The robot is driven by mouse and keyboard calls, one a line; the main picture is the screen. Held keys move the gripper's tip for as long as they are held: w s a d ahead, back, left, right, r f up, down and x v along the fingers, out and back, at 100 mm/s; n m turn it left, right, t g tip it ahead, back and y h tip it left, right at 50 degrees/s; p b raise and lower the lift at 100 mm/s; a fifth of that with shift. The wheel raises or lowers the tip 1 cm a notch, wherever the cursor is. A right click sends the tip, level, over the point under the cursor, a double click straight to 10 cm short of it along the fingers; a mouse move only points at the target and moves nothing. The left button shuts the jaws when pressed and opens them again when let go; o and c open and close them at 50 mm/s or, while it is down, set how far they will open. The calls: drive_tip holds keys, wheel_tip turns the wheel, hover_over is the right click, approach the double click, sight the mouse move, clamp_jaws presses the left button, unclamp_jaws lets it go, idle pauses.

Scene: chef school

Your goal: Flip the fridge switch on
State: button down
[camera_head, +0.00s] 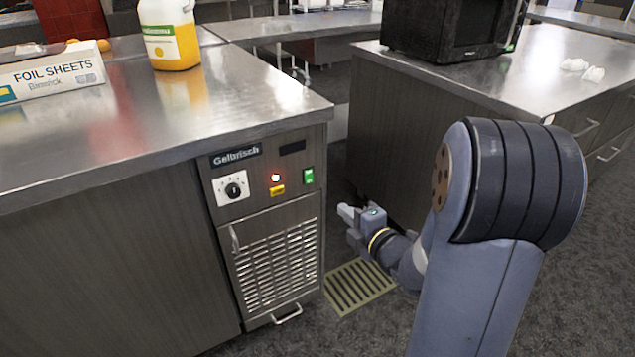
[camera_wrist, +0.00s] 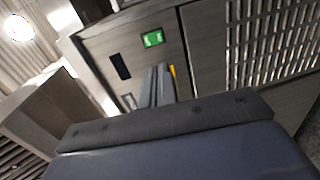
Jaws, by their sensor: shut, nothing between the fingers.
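The fridge unit (camera_head: 265,215) is built into the end of the left counter. Its "Gelbrisch" control panel has a green rocker switch (camera_head: 308,176) at the right, a glowing red light (camera_head: 275,177), a yellow piece (camera_head: 277,190) below the light and a white-backed dial (camera_head: 233,190). I cannot tell which way the switch is tipped. My gripper (camera_head: 345,213) is shut and empty, to the right of and lower than the switch, apart from it. In the wrist view the green switch (camera_wrist: 152,39) shows just beyond my fingertips (camera_wrist: 160,70), which partly hide the yellow piece (camera_wrist: 173,75).
A louvred vent door (camera_head: 277,260) is below the panel. A foil sheets box (camera_head: 50,75) and a yellow-filled jug (camera_head: 169,35) stand on the left counter (camera_head: 130,125). A second counter (camera_head: 420,120) with a black microwave (camera_head: 450,28) stands at right. A floor grate (camera_head: 357,287) lies between.

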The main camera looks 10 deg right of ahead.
sight(310, 182)
drive_tip(key=shift+w, duration=0.1)
drive_tip(key=b+x, duration=0.1)
drive_tip(key=x, duration=1.2)
drive_tip(key=shift+w+a+f+b, duration=0.1)
drive_tip(key=shift+w+a+b, duration=0.05)
drive_tip(key=shift+w+b, duration=0.2)
drive_tip(key=shift+f, duration=0.1)
drive_tip(key=shift+w+f+b, duration=0.15)
drive_tip(key=shift+f+b, duration=0.1)
drive_tip(key=shift+b, duration=0.8)
drive_tip(key=shift+r, duration=0.3)
drive_tip(key=shift+f, duration=0.1)
